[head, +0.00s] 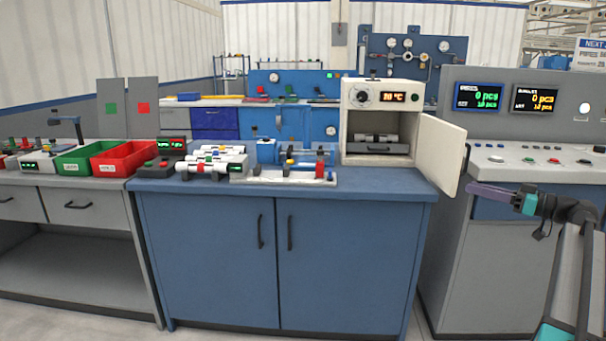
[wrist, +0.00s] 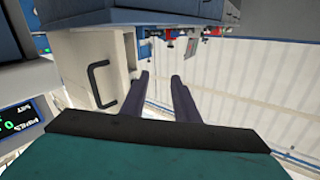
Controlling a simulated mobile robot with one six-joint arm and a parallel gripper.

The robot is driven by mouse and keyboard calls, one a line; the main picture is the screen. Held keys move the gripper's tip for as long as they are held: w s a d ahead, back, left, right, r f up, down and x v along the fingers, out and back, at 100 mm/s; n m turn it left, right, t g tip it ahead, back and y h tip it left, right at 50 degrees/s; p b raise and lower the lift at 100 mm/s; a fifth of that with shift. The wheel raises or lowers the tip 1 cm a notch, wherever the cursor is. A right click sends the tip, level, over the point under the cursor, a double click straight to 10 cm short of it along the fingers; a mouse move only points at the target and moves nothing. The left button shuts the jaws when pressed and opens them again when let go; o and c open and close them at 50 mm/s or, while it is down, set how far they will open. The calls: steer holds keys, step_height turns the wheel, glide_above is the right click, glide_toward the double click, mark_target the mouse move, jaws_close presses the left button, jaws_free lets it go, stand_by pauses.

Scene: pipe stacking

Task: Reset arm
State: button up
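My gripper (head: 474,188) is at the right in the head view, raised beside the blue workbench and in front of the right-hand console. In the wrist view its two dark purple fingers (wrist: 160,75) stand apart with nothing between them. The white oven (head: 383,95) stands on the bench with its door (head: 438,155) swung open to the right, close to my fingertips. Grey pipe-like pieces (head: 376,138) lie inside the oven. The wrist view looks upside down and shows the door's dark handle (wrist: 102,85).
The blue workbench (head: 285,255) carries several white pipes (head: 215,160) and a white fixture (head: 283,178) with a red block. A green bin (head: 78,160) and a red bin (head: 122,158) stand on the left bench. A console (head: 530,160) with displays is at the right.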

steer(key=w+a+f+g+p, duration=0.2)
steer(key=a+f+g+p, duration=0.15)
steer(key=a+f, duration=0.65)
steer(key=w+a+f+g+p, duration=0.25)
steer(key=a+f+p, duration=0.25)
steer(key=a+f, duration=0.5)
steer(key=s+a+f+m+g+p, duration=0.1)
steer(key=s+a+f+g+p, duration=0.15)
steer(key=s+a+f, duration=0.35)
steer(key=s+a+f+g+h+p, duration=0.1)
steer(key=s+a+f+p, duration=0.2)
steer(key=a, duration=0.5)
steer(key=s+a+f+m+g+p, duration=0.1)
steer(key=s+a+f+g+p, duration=0.15)
steer(key=a+f, duration=0.4)
steer(key=s+a+f+m+g+h+p, duration=0.15)
steer(key=s+a+f+p, duration=0.35)
steer(key=s, duration=0.7)
steer(key=s+a+f+n+g+h+p, duration=0.1)
steer(key=s+a+f+g+h+p, duration=0.15)
steer(key=s+f, duration=0.7)
steer(key=s+d+m+g+h+p, duration=0.1)
steer(key=s+d+m+g+h, duration=0.25)
steer(key=s, duration=1.25)
steer(key=d+m+t+h, duration=0.1)
steer(key=d+h, duration=0.3)
steer(key=d, duration=0.3)
steer(key=shift+s+d, duration=0.15)
steer(key=shift+s, duration=0.25)
